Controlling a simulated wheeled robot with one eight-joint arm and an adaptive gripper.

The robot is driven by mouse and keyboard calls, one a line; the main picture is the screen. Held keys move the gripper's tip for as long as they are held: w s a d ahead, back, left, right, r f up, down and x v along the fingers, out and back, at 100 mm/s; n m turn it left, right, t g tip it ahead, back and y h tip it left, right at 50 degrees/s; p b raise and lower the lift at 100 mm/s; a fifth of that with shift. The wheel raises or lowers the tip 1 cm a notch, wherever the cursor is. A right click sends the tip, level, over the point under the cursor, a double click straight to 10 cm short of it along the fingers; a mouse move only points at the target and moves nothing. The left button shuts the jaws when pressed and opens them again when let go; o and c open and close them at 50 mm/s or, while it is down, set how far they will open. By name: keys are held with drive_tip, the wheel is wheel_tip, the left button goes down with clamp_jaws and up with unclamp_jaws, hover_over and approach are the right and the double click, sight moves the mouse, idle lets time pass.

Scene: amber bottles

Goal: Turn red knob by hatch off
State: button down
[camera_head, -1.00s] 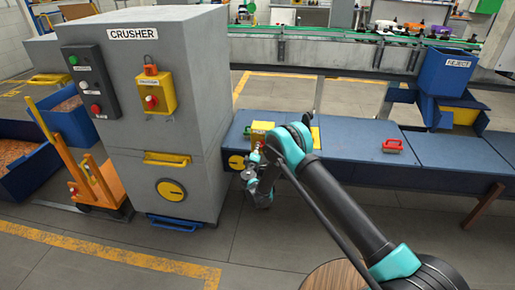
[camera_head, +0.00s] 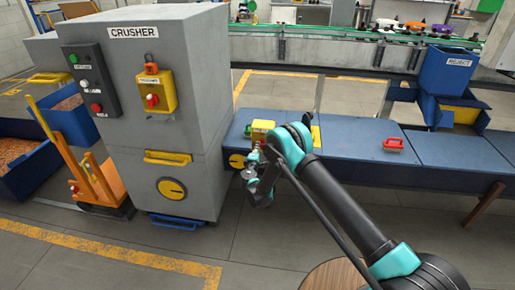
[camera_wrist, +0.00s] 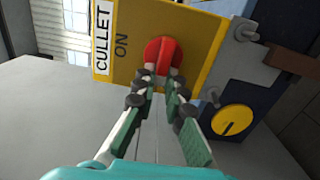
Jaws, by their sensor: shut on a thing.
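A red knob (camera_wrist: 163,51) sits on the face of a yellow box (camera_wrist: 192,39) marked CULLET and ON in the wrist view. My gripper (camera_wrist: 161,78) is shut on this knob, its two fingers on either side of the knob's lower part. The fingertips hide part of the knob. In the head view the yellow box (camera_head: 262,129) stands on the blue conveyor cover beside the crusher, and my arm hides part of it. The knob cannot be made out clearly there.
A grey crusher (camera_head: 170,60) stands to the left, with another red knob (camera_head: 151,100) on its own yellow box. A yellow round dial (camera_wrist: 232,121) is below right of the held knob. A red handle (camera_head: 394,145) lies on the blue cover (camera_head: 350,140) to the right.

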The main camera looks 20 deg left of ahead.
drive_tip(key=c, duration=1.6)
unclamp_jaws()
drive_tip(key=shift+s, duration=0.1)
drive_tip(key=v, duration=0.7)
drive_tip(key=shift+s, duration=0.25)
drive_tip(key=shift+d, duration=0.1)
